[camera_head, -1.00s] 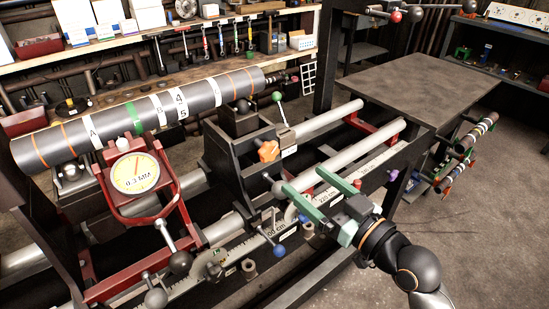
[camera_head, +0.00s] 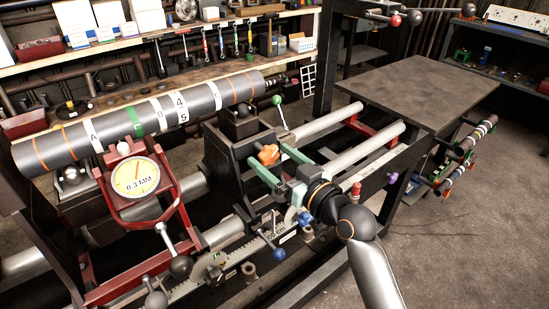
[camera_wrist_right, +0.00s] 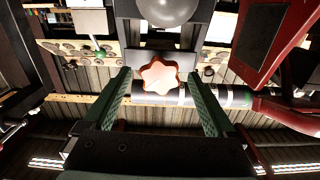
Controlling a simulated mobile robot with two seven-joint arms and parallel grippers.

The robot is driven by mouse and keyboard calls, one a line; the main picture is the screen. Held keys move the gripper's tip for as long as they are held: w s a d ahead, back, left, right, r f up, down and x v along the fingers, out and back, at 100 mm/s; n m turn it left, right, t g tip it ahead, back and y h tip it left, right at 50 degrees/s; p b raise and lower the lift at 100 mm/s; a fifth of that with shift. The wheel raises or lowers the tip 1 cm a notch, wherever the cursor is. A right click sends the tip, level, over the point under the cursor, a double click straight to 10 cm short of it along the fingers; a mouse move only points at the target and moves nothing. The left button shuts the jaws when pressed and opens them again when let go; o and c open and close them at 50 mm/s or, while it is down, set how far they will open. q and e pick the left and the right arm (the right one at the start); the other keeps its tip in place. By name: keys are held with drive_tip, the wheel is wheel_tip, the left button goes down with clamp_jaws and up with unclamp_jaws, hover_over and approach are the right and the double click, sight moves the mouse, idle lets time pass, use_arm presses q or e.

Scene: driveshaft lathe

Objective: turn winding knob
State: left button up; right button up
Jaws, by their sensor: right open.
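The orange star-shaped knob (camera_head: 268,154) sits on the black carriage block (camera_head: 240,145), right of the gauge. My right gripper (camera_head: 269,158) is open, its green fingers reaching toward the knob from the front right. In the right wrist view, the knob (camera_wrist_right: 159,75) appears centred between the fingertips, with a visible gap on each side. I cannot tell how far the fingertips reach past it. My left gripper is not in view.
A striped shaft (camera_head: 150,115) lies along the lathe at the left. A red-framed dial gauge (camera_head: 134,177) reads 0.3 MM. A green-balled lever (camera_head: 277,100) and a blue-balled lever (camera_head: 279,253) stand near the carriage. Bare rails (camera_head: 365,148) run to the right.

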drive_tip(key=c, duration=1.4)
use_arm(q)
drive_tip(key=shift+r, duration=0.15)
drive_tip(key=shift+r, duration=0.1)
